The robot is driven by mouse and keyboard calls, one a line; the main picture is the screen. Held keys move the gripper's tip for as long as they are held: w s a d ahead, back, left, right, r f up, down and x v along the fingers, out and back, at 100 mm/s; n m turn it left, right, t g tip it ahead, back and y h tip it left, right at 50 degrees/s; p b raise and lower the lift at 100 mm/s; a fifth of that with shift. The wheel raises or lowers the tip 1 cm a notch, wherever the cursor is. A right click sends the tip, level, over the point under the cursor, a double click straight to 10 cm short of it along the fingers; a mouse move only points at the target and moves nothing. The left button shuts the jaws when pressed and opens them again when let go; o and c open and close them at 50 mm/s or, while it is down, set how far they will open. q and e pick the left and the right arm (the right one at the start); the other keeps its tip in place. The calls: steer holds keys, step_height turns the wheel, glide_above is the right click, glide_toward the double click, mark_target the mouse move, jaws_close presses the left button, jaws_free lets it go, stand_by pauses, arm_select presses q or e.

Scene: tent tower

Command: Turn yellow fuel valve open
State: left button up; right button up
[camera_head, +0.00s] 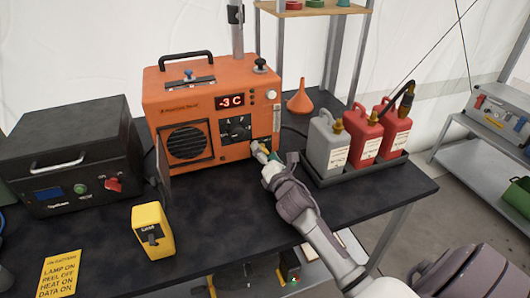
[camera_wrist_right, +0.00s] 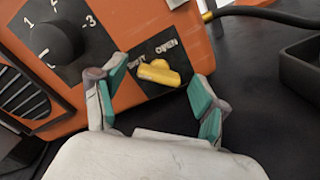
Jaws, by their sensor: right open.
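The yellow fuel valve (camera_wrist_right: 158,73) is a small knob on a black plate marked SHUT and OPEN, on the lower right front of the orange heater (camera_head: 208,96). In the wrist view its long side lies roughly across the picture, below the two words. My right gripper (camera_wrist_right: 156,97) is open, with one teal-padded finger on each side of the valve. I cannot tell whether a finger touches it. In the head view my right gripper (camera_head: 266,153) is at the heater's lower right corner and largely hides the valve. My left gripper is not in view.
A tray (camera_head: 372,172) with grey and red fuel cans stands close to the right of my right arm. A black dial (camera_wrist_right: 58,42) is beside the valve. A yellow box (camera_head: 153,231) stands on the black table. An orange funnel (camera_head: 299,98) is behind.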

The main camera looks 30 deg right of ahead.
steer(key=shift+w, duration=0.1)
steer(key=c, duration=1.2)
steer(key=shift+o, duration=0.2)
steer(key=shift+m, duration=0.3)
steer(key=m+p, duration=0.1)
steer(key=m, duration=0.2)
steer(key=shift+m, duration=0.4)
steer(key=m+p, duration=0.1)
steer(key=m, duration=0.3)
steer(key=shift+m, duration=0.3)
steer(key=m+p, duration=0.1)
steer(key=m, duration=0.3)
steer(key=shift+p, duration=0.3)
steer(key=shift+f+m+p, duration=0.15)
steer(key=shift+m+p, duration=0.5)
steer(key=shift+m, duration=1.75)
